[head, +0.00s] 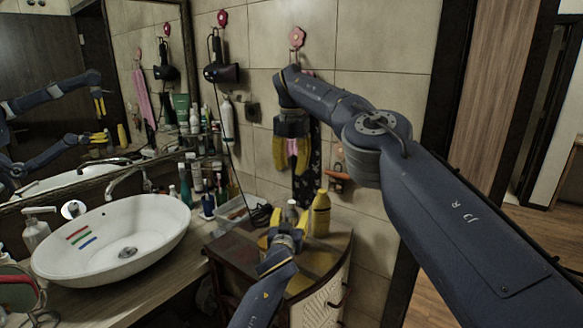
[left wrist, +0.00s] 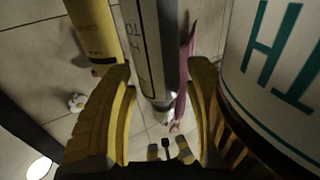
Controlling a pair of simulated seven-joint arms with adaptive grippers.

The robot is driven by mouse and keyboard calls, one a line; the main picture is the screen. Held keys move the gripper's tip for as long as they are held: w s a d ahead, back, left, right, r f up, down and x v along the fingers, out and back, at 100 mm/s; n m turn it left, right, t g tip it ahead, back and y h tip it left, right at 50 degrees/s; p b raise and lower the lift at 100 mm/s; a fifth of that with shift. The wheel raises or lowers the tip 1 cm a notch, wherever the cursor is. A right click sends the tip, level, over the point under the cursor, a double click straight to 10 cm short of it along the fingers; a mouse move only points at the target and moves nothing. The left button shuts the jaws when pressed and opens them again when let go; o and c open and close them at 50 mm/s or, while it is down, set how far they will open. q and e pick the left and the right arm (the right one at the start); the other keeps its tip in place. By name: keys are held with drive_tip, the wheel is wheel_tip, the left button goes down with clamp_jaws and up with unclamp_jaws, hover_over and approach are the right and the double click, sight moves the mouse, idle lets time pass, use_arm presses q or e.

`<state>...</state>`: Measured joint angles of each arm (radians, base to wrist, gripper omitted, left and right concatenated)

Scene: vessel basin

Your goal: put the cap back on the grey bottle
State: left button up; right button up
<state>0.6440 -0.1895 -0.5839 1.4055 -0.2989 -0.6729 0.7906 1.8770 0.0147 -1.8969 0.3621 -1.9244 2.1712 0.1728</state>
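The grey bottle (head: 291,211) stands on the dark cabinet top, its upper part showing beyond my left gripper (head: 287,234). In the left wrist view the grey bottle (left wrist: 155,45) lies between the two yellow fingers of my left gripper (left wrist: 162,75), with a gap on each side. That gripper looks open. My right gripper (head: 291,165) hangs above the cabinet near the tiled wall, fingers pointing down and apart, with pink showing between them. I cannot make out a separate cap in either view.
A yellow bottle (head: 321,215) stands close to the right of the grey bottle. A white container with teal letters (left wrist: 275,50) is close to the left gripper. A white basin (head: 110,240) and several toiletries stand left of the cabinet. A hair dryer (head: 221,72) hangs on the wall.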

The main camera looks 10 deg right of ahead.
use_arm(q)
drive_tip(key=shift+o, duration=0.5)
drive_tip(key=shift+v, duration=3.75)
drive_tip(key=shift+r, duration=0.1)
drive_tip(key=shift+a, duration=0.1)
